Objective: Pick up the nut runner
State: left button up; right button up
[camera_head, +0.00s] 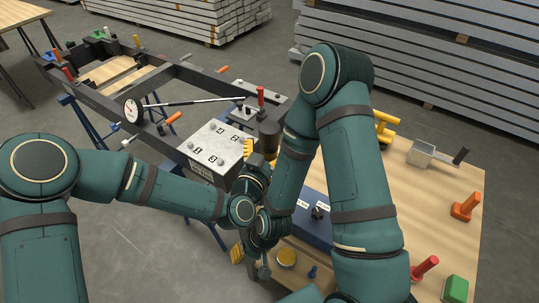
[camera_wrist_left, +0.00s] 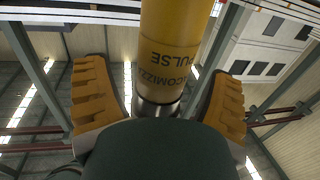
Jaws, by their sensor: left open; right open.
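A yellow cylinder lettered "PULSE" with a metal collar, which looks like the nut runner (camera_wrist_left: 172,45), fills the middle of the left wrist view. My left gripper (camera_wrist_left: 160,100) is open, with one toothed yellow finger pad on each side of the cylinder and a visible gap on both sides. In the head view my left gripper (camera_head: 259,155) is beside the frame's pale plate, with a dark cup-like part (camera_head: 269,136) just above it; I cannot tell whether that part belongs to the tool. My right gripper (camera_head: 250,260) is open, low near the table's left edge, partly hidden by my arms.
The dark frame (camera_head: 93,98) carries a dial gauge (camera_head: 131,110) and a pale numbered plate (camera_head: 214,147). The wooden table (camera_head: 410,205) holds a yellow object (camera_head: 386,130), a metal box (camera_head: 421,153), an orange piece (camera_head: 465,207) and a green block (camera_head: 456,289). Stacked beams stand behind.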

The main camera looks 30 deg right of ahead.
pick_arm(q)
jog(key=c, duration=1.4)
jog(key=shift+r, duration=0.1)
